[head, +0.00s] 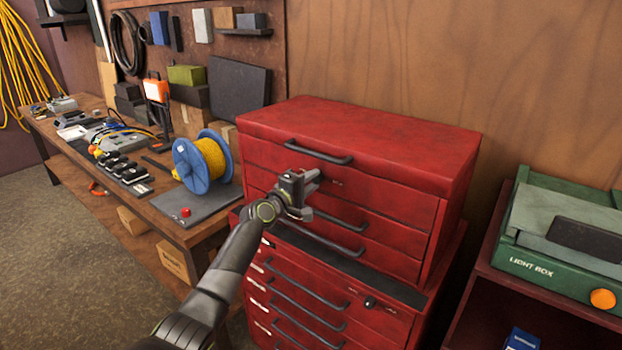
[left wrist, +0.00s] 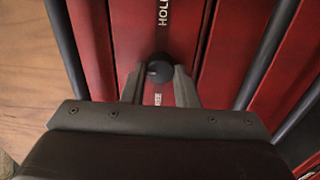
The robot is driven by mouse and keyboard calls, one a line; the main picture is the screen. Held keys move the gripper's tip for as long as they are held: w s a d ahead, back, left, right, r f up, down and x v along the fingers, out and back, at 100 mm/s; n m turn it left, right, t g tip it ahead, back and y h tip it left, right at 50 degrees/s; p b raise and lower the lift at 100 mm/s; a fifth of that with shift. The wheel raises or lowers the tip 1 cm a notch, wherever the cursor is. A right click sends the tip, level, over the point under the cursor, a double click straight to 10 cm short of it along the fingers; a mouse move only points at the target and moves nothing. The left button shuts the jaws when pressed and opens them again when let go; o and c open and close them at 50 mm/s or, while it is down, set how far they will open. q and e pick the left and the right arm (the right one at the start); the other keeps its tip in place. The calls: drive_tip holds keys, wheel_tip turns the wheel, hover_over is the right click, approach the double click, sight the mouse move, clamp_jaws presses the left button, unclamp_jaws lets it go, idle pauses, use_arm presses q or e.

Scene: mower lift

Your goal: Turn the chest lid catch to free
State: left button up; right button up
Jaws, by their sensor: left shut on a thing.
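The red tool chest (head: 345,170) stands against the wood wall with its lid down. My left gripper (head: 302,188) is at the chest's upper front, just below the lid handle (head: 318,152). In the left wrist view, the lid catch is a dark round knob (left wrist: 160,70) between my left fingertips (left wrist: 159,82), which are shut on it. A white label starting "HOL" (left wrist: 163,12) is above the knob there, and a smaller, partly readable label (left wrist: 158,99) is below it, between the fingers. The knob's pointing direction is hard to tell. My gripper hides the catch in the head view. My right gripper is not in view.
A workbench (head: 150,205) on the left holds a blue reel of yellow cord (head: 203,161) and several small tools. A green light box (head: 560,245) sits on a red cabinet at the right. More drawers with dark bar handles (head: 305,290) lie below the gripper.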

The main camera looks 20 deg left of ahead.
use_arm(q)
drive_tip(key=shift+n, duration=0.3)
drive_tip(key=o, duration=1)
drive_tip(key=shift+s, duration=0.1)
drive_tip(key=v, duration=1.7)
drive_tip(key=shift+a, duration=0.1)
